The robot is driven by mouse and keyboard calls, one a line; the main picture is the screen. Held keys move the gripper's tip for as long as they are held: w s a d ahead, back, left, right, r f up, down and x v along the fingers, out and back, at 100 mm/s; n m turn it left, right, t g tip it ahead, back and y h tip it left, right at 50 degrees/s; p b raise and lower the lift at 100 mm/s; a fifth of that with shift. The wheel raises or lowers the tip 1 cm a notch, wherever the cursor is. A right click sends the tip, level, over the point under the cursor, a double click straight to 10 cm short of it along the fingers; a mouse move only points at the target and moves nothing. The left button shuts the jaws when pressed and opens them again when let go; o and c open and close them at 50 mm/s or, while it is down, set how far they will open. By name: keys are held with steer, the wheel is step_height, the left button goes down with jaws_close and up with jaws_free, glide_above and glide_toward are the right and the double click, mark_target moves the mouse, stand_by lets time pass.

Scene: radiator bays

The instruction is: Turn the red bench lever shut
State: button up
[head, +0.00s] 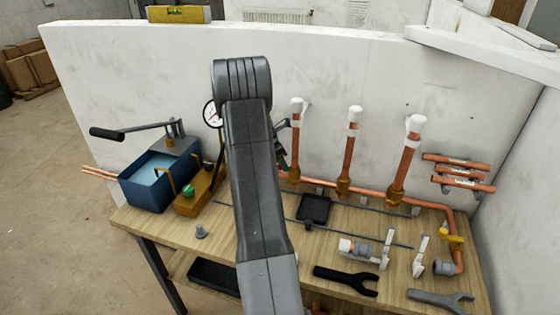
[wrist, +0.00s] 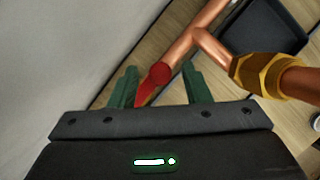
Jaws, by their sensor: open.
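The lever looks nearer the left finger, with a wider gap to the right finger. I cannot tell whether either finger touches it. In the head view my own arm hides the lever and most of my gripper; only a bit of the gripper shows beside the arm, near the back wall.
A brass fitting (wrist: 270,74) and a dark tray (wrist: 264,28) are right of the gripper. On the bench (head: 141,218) stand a blue pump tank (head: 150,192), upright copper pipes (head: 348,150) and a yellow-handled valve (head: 451,236). Wrenches (head: 345,280) lie in front. The white wall is close behind.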

jaws_close()
stand_by(0.3)
steer(key=s+a+m+g+y+p, duration=0.2)
steer(key=a+m+g, duration=0.3)
steer(key=m, duration=1.2)
steer(key=shift+s+a+m+g, duration=0.3)
steer(key=shift+a+m+g, duration=0.1)
steer(key=shift+a, duration=0.35)
steer(key=shift+a, duration=0.1)
